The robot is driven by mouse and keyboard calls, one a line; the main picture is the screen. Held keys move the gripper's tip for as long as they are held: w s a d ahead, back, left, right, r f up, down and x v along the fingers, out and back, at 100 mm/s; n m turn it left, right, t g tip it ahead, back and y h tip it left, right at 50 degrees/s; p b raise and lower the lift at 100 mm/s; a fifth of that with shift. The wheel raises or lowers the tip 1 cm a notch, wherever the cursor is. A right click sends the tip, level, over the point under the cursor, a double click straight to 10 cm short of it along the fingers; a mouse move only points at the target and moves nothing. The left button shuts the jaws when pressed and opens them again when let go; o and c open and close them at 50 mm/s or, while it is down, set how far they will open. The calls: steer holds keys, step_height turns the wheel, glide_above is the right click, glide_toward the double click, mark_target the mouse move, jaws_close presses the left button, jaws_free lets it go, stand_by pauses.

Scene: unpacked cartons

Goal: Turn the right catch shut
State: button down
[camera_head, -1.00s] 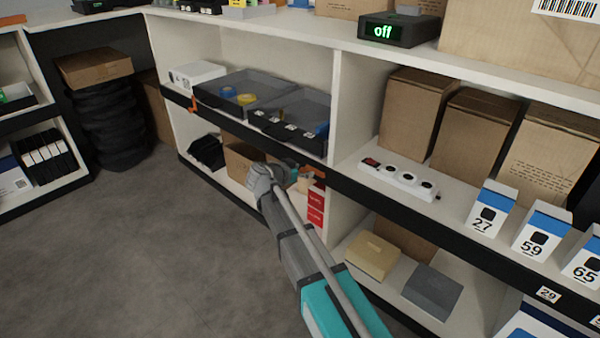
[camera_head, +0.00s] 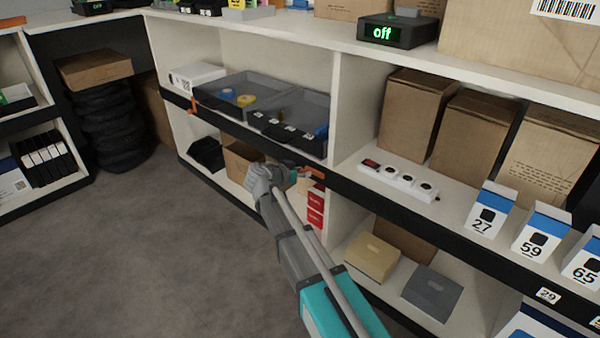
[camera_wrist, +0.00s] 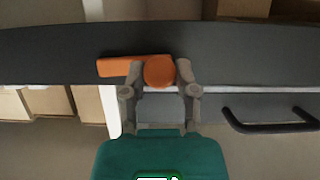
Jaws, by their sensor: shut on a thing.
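The right catch (camera_wrist: 160,72) is orange, with a round knob and a flat lever pointing left in the wrist view, lying nearly along the black shelf edge (camera_wrist: 50,55). In the head view the orange lever (camera_head: 314,173) shows just right of my gripper (camera_head: 294,176). In the wrist view my gripper (camera_wrist: 160,68) has one finger on each side of the round knob and is shut on the catch. The left catch (camera_head: 192,105) is orange too and points mostly downward on the same edge. My gripper hides part of the right catch in the head view.
The open dark case (camera_head: 270,118) with tapes sits on the shelf above the edge; its handle (camera_wrist: 270,126) shows in the wrist view. Red boxes (camera_head: 316,210) and a brown carton (camera_head: 238,163) stand below. The grey floor (camera_head: 150,250) at left is clear.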

steer(key=shift+w+a, duration=0.1)
steer(key=shift+w, duration=0.05)
steer(key=shift+w+a+f+n+g+h, duration=0.1)
steer(key=shift+n+g+h, duration=0.4)
steer(key=shift+n, duration=0.5)
steer(key=n+h+b, duration=0.1)
steer(key=n, duration=0.1)
steer(key=shift+f+n+g+h+b, duration=0.1)
steer(key=shift+n+g+h+b, duration=0.2)
steer(key=shift+b, duration=0.1)
steer(key=shift+w+f+n+h+b, duration=0.1)
steer(key=shift+n+h+b, duration=0.7)
steer(key=shift+n, duration=0.4)
steer(key=shift+n+h+b, duration=0.5)
steer(key=shift+n+b, duration=0.15)
steer(key=shift+n, duration=0.45)
steer(key=shift+g, duration=0.3)
steer(key=shift+c, duration=2)
jaws_free()
